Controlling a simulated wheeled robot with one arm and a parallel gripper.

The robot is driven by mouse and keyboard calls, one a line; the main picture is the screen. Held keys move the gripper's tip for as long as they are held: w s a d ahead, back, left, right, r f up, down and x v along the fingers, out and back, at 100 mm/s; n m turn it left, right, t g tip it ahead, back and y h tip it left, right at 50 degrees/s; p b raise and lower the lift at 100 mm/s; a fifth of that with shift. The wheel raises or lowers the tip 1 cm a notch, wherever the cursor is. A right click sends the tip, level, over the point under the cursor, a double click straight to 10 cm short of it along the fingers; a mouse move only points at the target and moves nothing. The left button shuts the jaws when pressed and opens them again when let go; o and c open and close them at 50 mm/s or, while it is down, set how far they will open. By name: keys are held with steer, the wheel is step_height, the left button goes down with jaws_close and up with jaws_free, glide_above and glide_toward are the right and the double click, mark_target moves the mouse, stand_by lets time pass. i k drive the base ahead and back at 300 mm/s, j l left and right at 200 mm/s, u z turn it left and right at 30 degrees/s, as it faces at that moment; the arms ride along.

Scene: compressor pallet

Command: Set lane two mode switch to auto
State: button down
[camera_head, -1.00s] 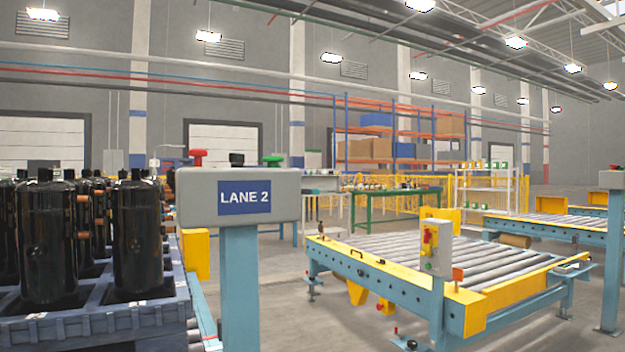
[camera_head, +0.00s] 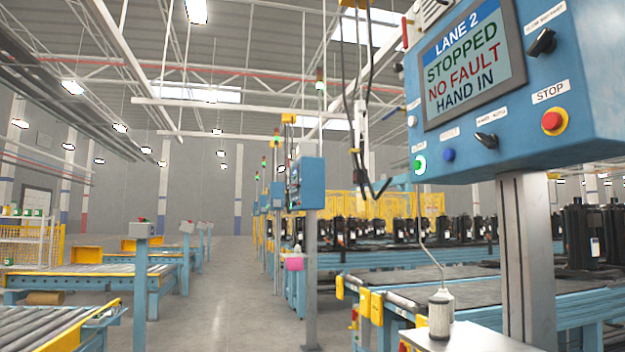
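The lane 2 control panel (camera_head: 590,110) is a blue box on a grey post, close at the upper right of the head view. Its screen (camera_head: 472,72) reads LANE 2, STOPPED, NO FAULT, HAND IN. Below the screen is a black rotary switch (camera_head: 486,140) with a small label, too blurred to read surely. Another black rotary switch (camera_head: 543,42) sits at the upper right of the face. Which of them is the mode switch I cannot tell for certain. My gripper is not in view.
A red STOP button (camera_head: 553,121) on yellow, a blue button (camera_head: 448,155) and a lit green button (camera_head: 420,165) share the panel. Conveyors carrying black compressors (camera_head: 578,235) lie behind it. A clear grey aisle (camera_head: 235,290) runs ahead, with roller conveyors at left.

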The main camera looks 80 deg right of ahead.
mark_target(491, 142)
steer(key=z, duration=4.05)
steer(key=k+l, duration=0.15)
steer(key=l, duration=0.15)
steer(key=k+l, duration=0.15)
steer(key=l, duration=0.15)
